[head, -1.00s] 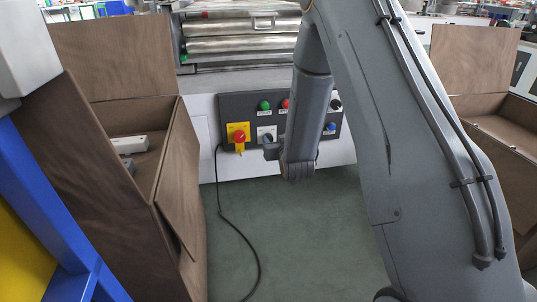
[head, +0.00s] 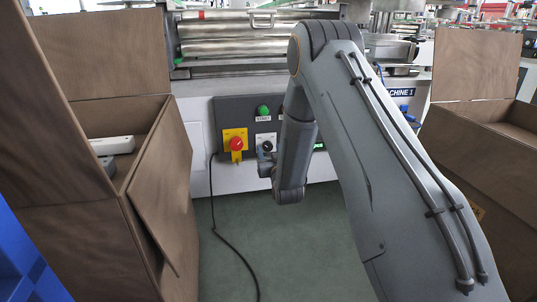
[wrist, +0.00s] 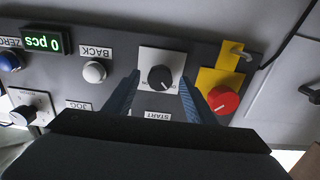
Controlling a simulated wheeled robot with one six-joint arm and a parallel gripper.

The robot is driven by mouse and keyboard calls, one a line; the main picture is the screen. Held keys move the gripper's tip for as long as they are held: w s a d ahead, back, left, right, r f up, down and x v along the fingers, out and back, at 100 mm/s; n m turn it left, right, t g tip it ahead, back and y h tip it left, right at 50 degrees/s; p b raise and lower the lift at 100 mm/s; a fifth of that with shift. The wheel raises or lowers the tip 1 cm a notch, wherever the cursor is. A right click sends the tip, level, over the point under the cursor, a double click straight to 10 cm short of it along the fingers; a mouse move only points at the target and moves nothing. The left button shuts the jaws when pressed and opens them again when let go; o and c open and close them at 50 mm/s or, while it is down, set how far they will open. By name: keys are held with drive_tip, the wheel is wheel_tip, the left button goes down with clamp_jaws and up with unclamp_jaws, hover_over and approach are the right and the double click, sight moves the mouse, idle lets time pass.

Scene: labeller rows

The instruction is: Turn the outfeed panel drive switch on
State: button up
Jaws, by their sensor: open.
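The drive switch is a black rotary knob (head: 266,146) on a white plate, set in the dark control panel (head: 225,108) on the front of the machine. In the wrist view, which is upside down, the knob (wrist: 160,78) shows between the two blue-grey fingers of my gripper (wrist: 159,76). The fingers are open, one on each side of the plate. I cannot tell whether they touch it. Small lettering is beside the knob; its setting is too small to tell surely. In the head view my gripper (head: 264,168) is just below the knob, partly hidden by my arm.
A red knob (head: 236,144) on a yellow plate sits close beside the switch. A green START button (head: 264,111) is above it.

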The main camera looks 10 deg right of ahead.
drive_tip(key=shift+w, duration=0.7)
drive_tip(key=c, duration=1)
drive_tip(key=shift+c, duration=0.2)
